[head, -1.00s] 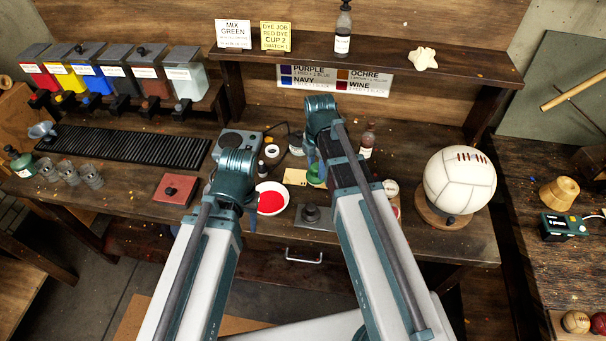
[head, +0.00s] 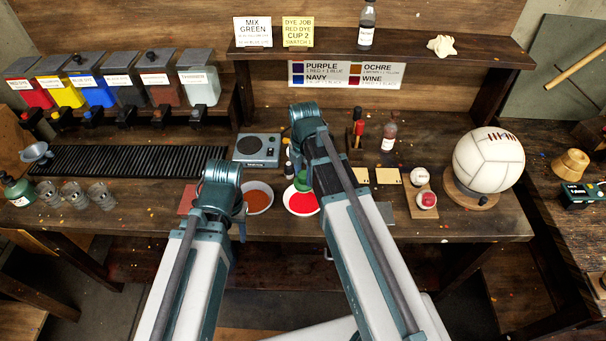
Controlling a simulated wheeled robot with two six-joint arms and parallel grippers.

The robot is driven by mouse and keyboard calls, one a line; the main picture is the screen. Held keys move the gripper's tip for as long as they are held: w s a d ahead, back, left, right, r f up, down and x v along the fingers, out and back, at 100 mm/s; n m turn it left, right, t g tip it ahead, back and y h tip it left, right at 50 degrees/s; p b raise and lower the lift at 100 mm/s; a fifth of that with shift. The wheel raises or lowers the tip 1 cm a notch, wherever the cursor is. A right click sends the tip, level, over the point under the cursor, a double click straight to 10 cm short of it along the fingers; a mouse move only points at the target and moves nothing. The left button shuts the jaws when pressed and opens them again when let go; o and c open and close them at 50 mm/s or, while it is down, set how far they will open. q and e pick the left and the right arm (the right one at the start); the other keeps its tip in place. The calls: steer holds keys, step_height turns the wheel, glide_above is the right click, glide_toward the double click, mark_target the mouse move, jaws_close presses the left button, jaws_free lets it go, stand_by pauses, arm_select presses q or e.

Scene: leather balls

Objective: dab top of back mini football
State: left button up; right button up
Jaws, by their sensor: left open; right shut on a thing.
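The back mini football (head: 420,176) is a small pale ball on a wooden board at the right part of the bench. A second mini football (head: 427,200), with a red patch, sits just in front of it. My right gripper (head: 303,180) is over the red dye dish (head: 300,203), left of both balls. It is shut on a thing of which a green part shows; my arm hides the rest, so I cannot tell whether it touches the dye. My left gripper (head: 242,228) is open, by the bench's front edge, mostly hidden by its arm.
A brown dye dish (head: 257,196) is between my arms. A large white ball (head: 488,160) on a round wooden stand is to the right. A shelf (head: 400,52) spans the back.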

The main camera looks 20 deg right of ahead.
steer(key=shift+f, duration=0.1)
step_height(320, 180, down, 9)
steer(key=b, duration=0.9)
steer(key=shift+f, duration=0.2)
steer(key=shift+r, duration=0.1)
stand_by(0.7)
step_height(320, 180, up, 6)
steer(key=p, duration=0.6)
steer(key=shift+r, duration=0.25)
stand_by(0.5)
step_height(320, 180, up, 4)
steer(key=p, duration=0.4)
steer(key=shift+f, duration=0.15)
